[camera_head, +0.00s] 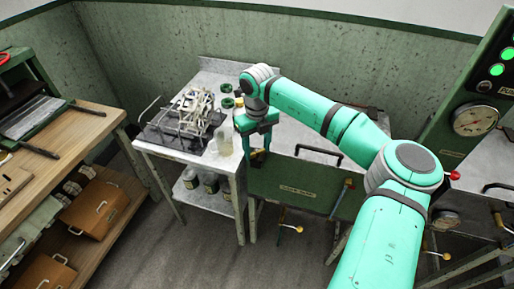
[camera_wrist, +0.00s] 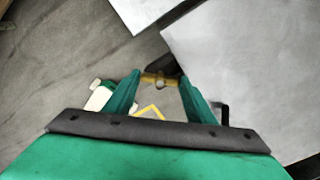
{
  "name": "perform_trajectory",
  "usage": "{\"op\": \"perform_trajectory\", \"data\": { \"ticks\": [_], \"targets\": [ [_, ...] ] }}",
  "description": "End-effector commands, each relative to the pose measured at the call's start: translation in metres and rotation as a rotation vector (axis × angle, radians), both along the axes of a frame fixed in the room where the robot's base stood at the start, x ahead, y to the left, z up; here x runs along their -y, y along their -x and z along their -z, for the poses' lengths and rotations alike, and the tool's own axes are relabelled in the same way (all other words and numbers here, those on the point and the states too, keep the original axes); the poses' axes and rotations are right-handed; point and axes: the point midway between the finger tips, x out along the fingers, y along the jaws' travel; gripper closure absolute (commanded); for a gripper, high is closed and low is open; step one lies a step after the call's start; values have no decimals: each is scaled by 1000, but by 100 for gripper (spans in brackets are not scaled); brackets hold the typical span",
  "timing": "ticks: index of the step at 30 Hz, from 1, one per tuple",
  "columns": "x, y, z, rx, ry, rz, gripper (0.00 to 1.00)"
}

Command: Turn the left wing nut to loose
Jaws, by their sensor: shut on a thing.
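My gripper (camera_head: 258,155) reaches down at the left end of the green front panel (camera_head: 300,189), beside the small side table. In the wrist view my gripper (camera_wrist: 160,82) has its two green fingers on either side of a small brass wing nut (camera_wrist: 150,79), shut on it. The wing nut lies crosswise between the fingertips, with a pale round centre. In the head view my gripper and arm hide this left wing nut. Another brass-coloured fitting (camera_head: 348,184) shows at the right end of the panel.
The side table (camera_head: 185,150) on the left bears a wire rack device (camera_head: 195,110) and bottles. Yellow-handled valves (camera_head: 298,229) sit below the panel. A gauge column (camera_head: 476,118) stands at the right. A wooden workbench (camera_head: 65,150) is at far left, with open floor between.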

Motion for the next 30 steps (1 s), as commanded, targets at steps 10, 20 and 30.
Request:
{"op": "perform_trajectory", "data": {
  "ticks": [10,20,30],
  "targets": [
    [0,0,-1,1,0,-326,72],
    [0,0,-1,1,-1,-579,72],
    [0,-1,-1,3,-1,-711,72]
  ]
}}
